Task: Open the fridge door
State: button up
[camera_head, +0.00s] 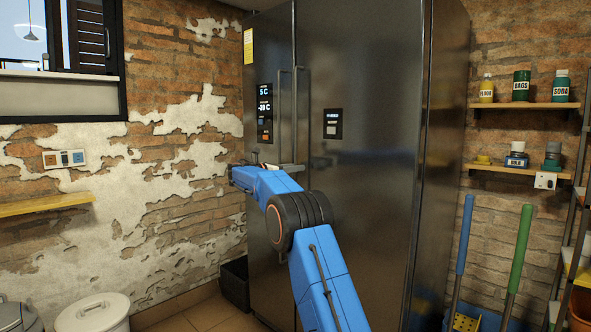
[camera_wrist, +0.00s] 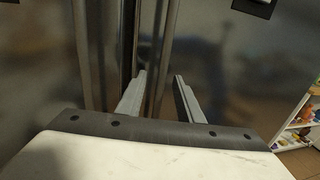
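The fridge (camera_head: 365,210) is a tall, dark, glossy double-door unit against the brick wall. Both doors look shut. Vertical bar handles (camera_head: 294,115) run beside the seam between the doors. A small display panel (camera_head: 264,112) is on the left door and another (camera_head: 333,124) on the right door. My gripper (camera_head: 278,167) is at the handles, partly hidden behind my blue arm. In the wrist view its two fingers (camera_wrist: 160,85) are spread apart, with a vertical handle bar (camera_wrist: 161,45) showing in the gap between them. I cannot tell whether the fingers touch the bar.
A white lidded bin (camera_head: 93,314) stands at the lower left. A dark bin (camera_head: 236,283) is beside the fridge's left foot. Blue and green poles (camera_head: 520,249) lean at the right, below shelves (camera_head: 525,105) with bottles. A rack (camera_head: 575,240) stands at the far right.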

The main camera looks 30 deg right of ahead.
jog(key=shift+d, duration=0.35)
jog(key=shift+c, duration=0.2)
grip_shut()
jog(key=shift+a, duration=0.1)
